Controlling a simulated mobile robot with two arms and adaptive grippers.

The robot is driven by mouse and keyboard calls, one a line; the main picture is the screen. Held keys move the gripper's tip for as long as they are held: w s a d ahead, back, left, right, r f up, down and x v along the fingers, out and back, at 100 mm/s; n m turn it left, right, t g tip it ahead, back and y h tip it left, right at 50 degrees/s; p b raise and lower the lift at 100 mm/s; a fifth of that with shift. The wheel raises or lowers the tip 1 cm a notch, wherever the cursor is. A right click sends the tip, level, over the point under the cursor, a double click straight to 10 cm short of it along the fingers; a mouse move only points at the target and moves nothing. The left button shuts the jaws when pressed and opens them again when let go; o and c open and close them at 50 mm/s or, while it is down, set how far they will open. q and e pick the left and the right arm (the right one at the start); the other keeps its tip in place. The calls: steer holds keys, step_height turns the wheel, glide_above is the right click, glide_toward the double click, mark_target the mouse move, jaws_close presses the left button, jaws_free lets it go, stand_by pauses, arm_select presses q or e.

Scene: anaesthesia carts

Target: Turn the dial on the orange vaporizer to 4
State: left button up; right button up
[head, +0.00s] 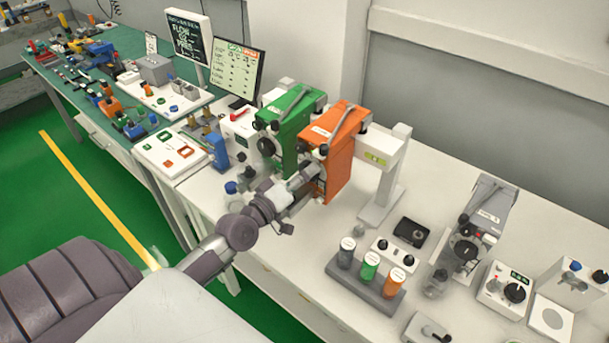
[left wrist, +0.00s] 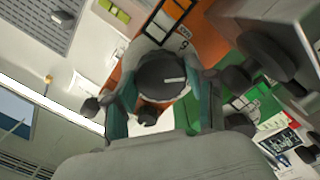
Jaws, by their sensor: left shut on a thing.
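The orange vaporizer (head: 343,150) stands on the white bench beside the green vaporizer (head: 289,115). My left gripper (head: 311,178) reaches its front face from the left and hides its dial in the head view. In the left wrist view, the round dark grey dial (left wrist: 163,76) with a white pointer line sits between the two fingers of my left gripper (left wrist: 163,98), which are shut on it. A pale ring with a digit above the dial shows, but the setting cannot be read with certainty. My right gripper is out of view.
A monitor (head: 238,70) stands behind the green vaporizer. A rack with three coloured cylinders (head: 365,279) and several devices stand on the bench to the right. A white stand (head: 384,190) is right of the orange vaporizer. A green table (head: 110,78) with many small parts is at left.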

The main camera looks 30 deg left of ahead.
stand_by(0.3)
arm_select(q)
steer(key=o, duration=1.2)
